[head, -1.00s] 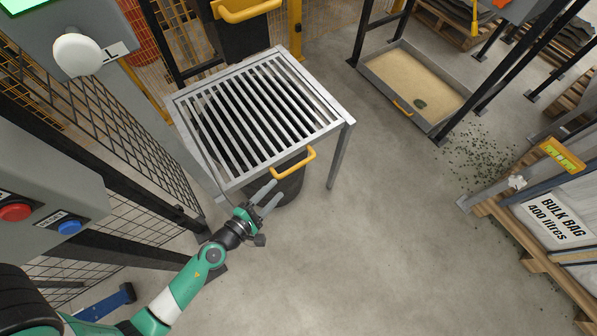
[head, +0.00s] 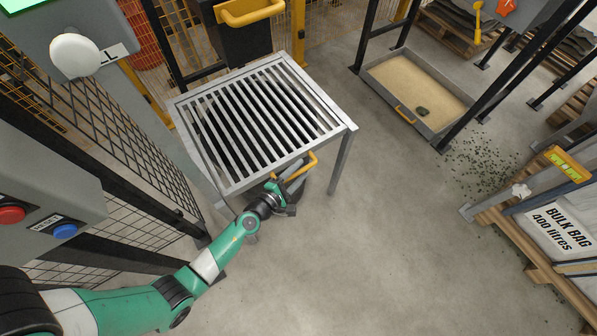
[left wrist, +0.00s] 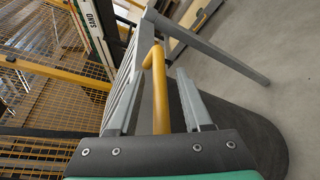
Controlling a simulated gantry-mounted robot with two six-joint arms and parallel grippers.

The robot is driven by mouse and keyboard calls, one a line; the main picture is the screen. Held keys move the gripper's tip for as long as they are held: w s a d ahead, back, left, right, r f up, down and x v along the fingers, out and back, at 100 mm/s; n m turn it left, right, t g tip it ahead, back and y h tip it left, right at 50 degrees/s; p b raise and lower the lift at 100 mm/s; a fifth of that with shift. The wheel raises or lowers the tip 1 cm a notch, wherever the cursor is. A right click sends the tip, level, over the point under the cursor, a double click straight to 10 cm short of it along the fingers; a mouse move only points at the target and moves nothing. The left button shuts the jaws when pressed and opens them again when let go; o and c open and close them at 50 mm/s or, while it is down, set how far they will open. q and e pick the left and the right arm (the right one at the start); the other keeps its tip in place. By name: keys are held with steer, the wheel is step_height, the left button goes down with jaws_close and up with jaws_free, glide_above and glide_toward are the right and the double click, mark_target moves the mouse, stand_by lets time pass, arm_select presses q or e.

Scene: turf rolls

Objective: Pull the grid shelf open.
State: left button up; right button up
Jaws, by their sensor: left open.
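The grid shelf (head: 262,118) is a grey metal frame with parallel slats on legs, in the upper middle of the head view. Its yellow handle (head: 311,163) sticks out from the front edge. In the left wrist view the handle (left wrist: 159,88) runs between my two fingers. My left gripper (head: 293,178) is at the handle, open, with a finger on either side of it. In the left wrist view the fingers (left wrist: 157,105) stand apart from the handle with gaps at both sides. My right gripper is not in view.
A dark round bin (left wrist: 252,135) stands under the shelf. A black bin with a yellow handle (head: 250,12) is behind it. A sand tray (head: 418,88) lies at upper right. A bulk bag (head: 560,222) on a pallet is at right. The floor (head: 390,240) in front is clear.

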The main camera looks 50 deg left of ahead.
arm_select(q)
jaws_close()
stand_by(1.4)
